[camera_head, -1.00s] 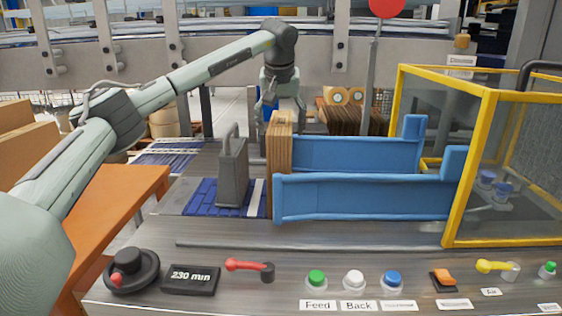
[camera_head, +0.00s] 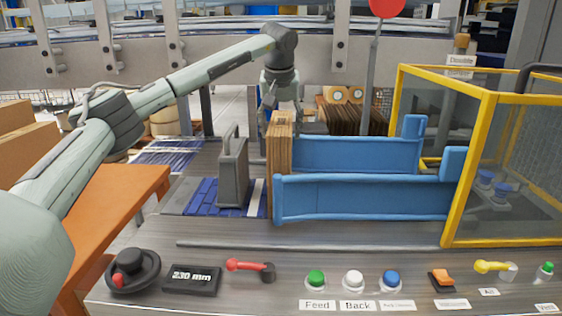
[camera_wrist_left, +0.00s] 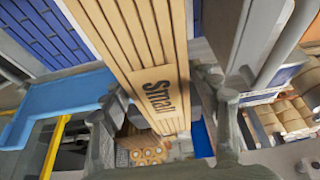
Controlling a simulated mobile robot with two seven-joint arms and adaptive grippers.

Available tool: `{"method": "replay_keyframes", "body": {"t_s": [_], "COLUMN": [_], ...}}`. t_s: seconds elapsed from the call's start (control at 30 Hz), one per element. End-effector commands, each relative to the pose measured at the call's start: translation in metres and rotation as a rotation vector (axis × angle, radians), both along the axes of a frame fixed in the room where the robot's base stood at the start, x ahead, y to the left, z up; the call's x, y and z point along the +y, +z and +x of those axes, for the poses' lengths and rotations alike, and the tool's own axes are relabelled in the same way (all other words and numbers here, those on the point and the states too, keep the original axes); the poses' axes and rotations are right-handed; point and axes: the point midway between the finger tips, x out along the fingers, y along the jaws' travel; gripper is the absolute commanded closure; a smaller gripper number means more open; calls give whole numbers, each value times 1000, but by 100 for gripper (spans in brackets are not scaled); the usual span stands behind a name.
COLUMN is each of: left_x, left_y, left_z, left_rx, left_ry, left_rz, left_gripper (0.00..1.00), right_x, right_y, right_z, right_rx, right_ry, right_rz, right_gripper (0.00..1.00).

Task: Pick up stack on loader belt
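The stack (camera_head: 280,150) is a bundle of flat brown cardboard standing upright on the loader belt (camera_head: 202,194), between a grey block with a handle (camera_head: 232,170) and the blue guide rails. My left gripper (camera_head: 283,106) is at the stack's top, on its far side in the head view. In the left wrist view the stack (camera_wrist_left: 140,60), marked "Small", runs between the two spread fingers (camera_wrist_left: 165,118). Gaps show between the fingers and the stack, so the gripper looks open. The far fingertips are partly hidden in the head view. My right gripper is not in view.
Two blue guide rails (camera_head: 365,198) lie right of the stack. A yellow-framed guard (camera_head: 470,170) stands farther right. A panel with buttons and levers (camera_head: 335,262) runs along the front. More brown cardboard (camera_head: 352,120) stands behind. An orange table (camera_head: 110,205) is at left.

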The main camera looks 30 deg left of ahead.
Motion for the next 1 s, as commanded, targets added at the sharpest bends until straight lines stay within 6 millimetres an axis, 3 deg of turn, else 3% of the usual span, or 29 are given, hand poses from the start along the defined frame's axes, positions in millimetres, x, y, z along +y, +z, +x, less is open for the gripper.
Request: {"method": "replay_keyframes", "body": {"t_s": [0.07,0.43,0.77,1.0], "left_x": [0,0,0,0], "left_y": [0,0,1,9], "left_z": [0,0,0,1], "left_rx": [0,0,-4,-5], "left_ry": [0,0,0,1], "left_rz": [0,0,0,-1], "left_gripper": [54,100,100,100], "right_x": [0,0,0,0], "right_y": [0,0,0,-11], "right_z": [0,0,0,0], "right_rx": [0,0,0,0], "right_ry": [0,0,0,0], "right_rz": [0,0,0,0], "right_gripper": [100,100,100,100]}}
